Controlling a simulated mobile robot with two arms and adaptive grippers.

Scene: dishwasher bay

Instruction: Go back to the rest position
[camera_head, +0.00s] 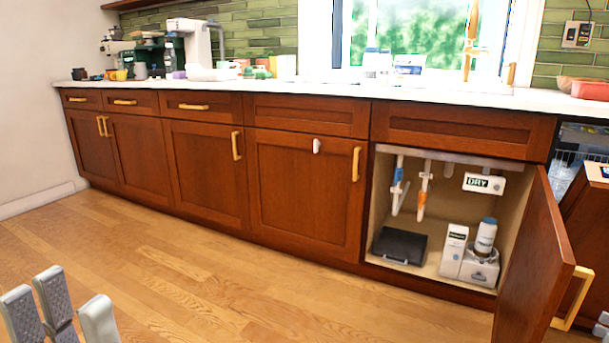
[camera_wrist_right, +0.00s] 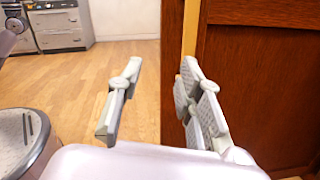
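My left gripper (camera_head: 66,306) is at the lower left of the head view, open and empty above the wooden floor. My right gripper shows in the right wrist view (camera_wrist_right: 160,72) with its fingers spread and nothing between them. Only a small grey part at the right edge of the head view may belong to it. Brown wood with a yellow upright strip is behind and beside its right finger; whether they touch I cannot tell. The cabinet door (camera_head: 533,262) under the sink stands open, with its gold handle (camera_head: 573,298) at the lower right.
The open cabinet holds a black box (camera_head: 400,245), a white box (camera_head: 454,250) and a bottle (camera_head: 486,236). An open dishwasher bay (camera_head: 583,140) is at the right. The counter (camera_head: 330,92) carries appliances and dishes. The floor (camera_head: 190,270) in front is clear.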

